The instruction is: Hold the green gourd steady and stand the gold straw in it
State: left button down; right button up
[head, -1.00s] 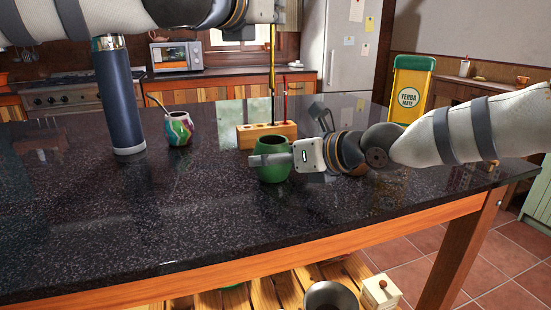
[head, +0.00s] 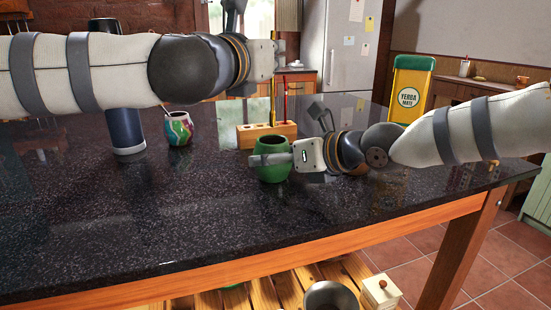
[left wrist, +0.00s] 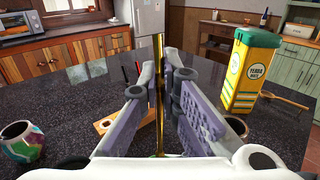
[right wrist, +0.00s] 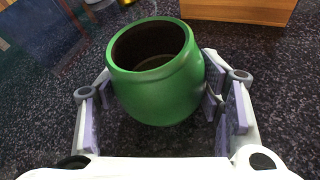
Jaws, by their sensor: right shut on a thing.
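The green gourd (head: 271,172) stands upright on the dark counter. In the right wrist view, my right gripper (right wrist: 155,105) has its fingers on both sides of the gourd (right wrist: 160,90), whose open mouth faces up and looks empty. The fingertips are poorly seen in the head view.
A red straw (head: 286,100) stands in the holder close to the gold one. A multicoloured gourd (head: 179,130) with a straw and a dark blue flask (head: 127,132) stand to the left. A yellow-green yerba tin (head: 408,95) stands at the right. The front counter is clear.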

pick_arm(q)
jog(key=shift+f, duration=1.1)
jog(key=c, duration=1.7)
grip_release()
jog(key=v, duration=1.2)
